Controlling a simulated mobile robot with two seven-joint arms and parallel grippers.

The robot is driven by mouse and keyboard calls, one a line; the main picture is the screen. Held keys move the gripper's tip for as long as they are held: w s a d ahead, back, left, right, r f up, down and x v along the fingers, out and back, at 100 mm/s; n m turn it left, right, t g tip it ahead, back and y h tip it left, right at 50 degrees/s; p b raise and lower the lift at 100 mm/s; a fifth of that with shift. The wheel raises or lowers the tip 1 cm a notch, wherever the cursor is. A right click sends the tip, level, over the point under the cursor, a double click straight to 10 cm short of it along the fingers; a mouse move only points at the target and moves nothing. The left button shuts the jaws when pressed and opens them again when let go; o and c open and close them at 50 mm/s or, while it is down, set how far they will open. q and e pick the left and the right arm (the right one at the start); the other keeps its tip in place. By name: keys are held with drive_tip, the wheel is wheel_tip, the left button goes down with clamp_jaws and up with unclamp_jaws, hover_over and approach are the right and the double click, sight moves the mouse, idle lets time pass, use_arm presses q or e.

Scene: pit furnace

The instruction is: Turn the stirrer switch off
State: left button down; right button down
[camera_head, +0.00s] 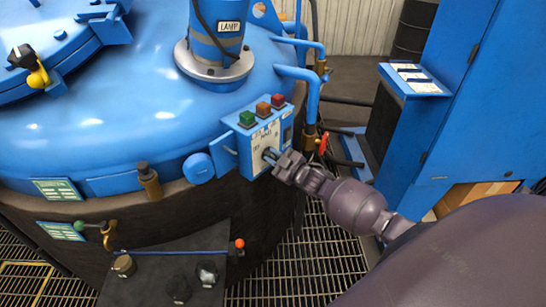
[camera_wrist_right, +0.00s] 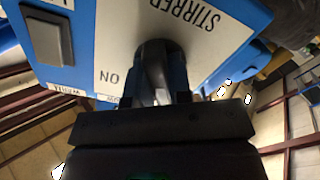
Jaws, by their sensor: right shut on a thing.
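The stirrer switch is a dark rotary knob (camera_wrist_right: 153,72) on a white plate (camera_wrist_right: 110,50) marked STIRRER and ON, seen upside down in the right wrist view. The plate is on the front of a blue control box (camera_head: 246,146) on the vessel's side in the head view. My right gripper (camera_head: 275,158) is at the front of this box, its fingers shut on the knob. The fingers hide most of the knob in the head view. Which way the knob points cannot be told for sure. My left gripper is not in view.
Green, orange and red buttons (camera_head: 263,109) sit on top of the box. A red-handled valve (camera_head: 322,143) and blue pipes stand just right of it. The blue vessel (camera_head: 120,110) fills the left. A blue cabinet (camera_head: 470,110) stands at the right, over grating (camera_head: 320,255).

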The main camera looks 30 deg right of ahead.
drive_tip(key=shift+n, duration=1.1)
drive_tip(key=c, duration=1)
unclamp_jaws()
drive_tip(key=shift+c, duration=0.2)
drive_tip(key=v, duration=1)
drive_tip(key=shift+s, duration=0.4)
